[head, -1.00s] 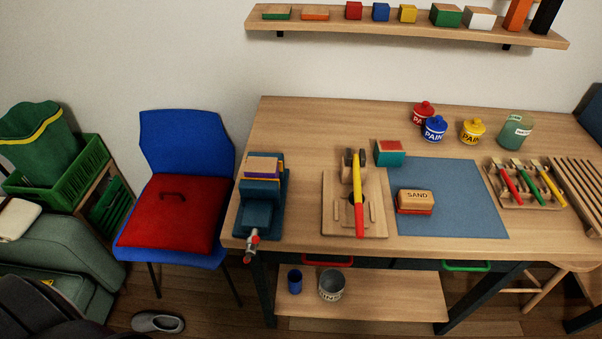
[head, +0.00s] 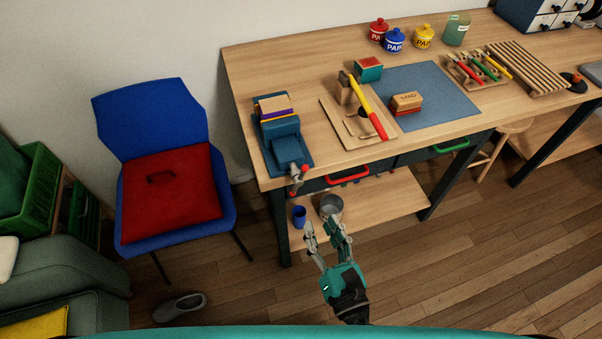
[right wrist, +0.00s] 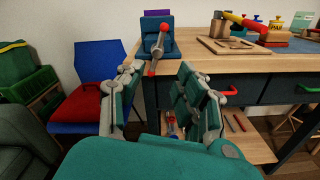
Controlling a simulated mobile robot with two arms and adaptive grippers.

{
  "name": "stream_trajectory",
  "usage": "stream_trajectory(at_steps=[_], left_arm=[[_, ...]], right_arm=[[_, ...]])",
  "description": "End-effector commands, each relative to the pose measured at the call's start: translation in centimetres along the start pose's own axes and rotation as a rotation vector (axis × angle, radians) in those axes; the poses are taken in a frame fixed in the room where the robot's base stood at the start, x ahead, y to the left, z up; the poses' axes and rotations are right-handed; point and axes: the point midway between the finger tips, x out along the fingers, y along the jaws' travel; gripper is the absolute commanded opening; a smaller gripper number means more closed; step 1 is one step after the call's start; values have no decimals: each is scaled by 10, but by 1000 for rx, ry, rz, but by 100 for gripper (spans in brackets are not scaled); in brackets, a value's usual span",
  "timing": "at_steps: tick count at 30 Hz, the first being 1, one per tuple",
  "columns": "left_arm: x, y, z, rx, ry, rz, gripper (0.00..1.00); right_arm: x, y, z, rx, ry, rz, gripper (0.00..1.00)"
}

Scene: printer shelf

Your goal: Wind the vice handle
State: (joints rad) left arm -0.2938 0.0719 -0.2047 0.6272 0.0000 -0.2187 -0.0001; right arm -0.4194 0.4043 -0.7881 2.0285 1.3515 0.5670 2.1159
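A dark blue vice (head: 283,138) stands at the left front corner of the workbench, with a wooden and purple block between its jaws. Its grey handle with red ends (head: 297,177) sticks out past the bench's front edge; in the right wrist view the handle (right wrist: 156,52) slants, one red knob up and one down. My right gripper (head: 324,228) is open and empty, in front of the bench and below the handle. In the right wrist view the handle shows ahead, above the gap between the open fingers (right wrist: 158,85). My left gripper is not in view.
A blue chair with a red cushion (head: 168,190) stands left of the bench. The lower shelf (head: 385,205) holds a blue cup and a metal tin. A hammer (head: 368,110) lies on a wooden stand right of the vice. Open floor lies in front of the bench.

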Motion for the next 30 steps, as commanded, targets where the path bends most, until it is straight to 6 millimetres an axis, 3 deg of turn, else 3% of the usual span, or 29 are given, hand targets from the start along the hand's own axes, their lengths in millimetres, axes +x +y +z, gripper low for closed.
stream_trajectory(at_steps=[9,15,21,30], left_arm=[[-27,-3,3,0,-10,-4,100],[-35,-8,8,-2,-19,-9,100],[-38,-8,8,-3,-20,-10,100],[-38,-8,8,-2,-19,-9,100]], right_arm=[[73,2,4,-3,-3,1,36],[110,2,2,-5,-1,2,36],[129,1,0,-4,1,1,36],[133,1,0,-3,1,1,36]])
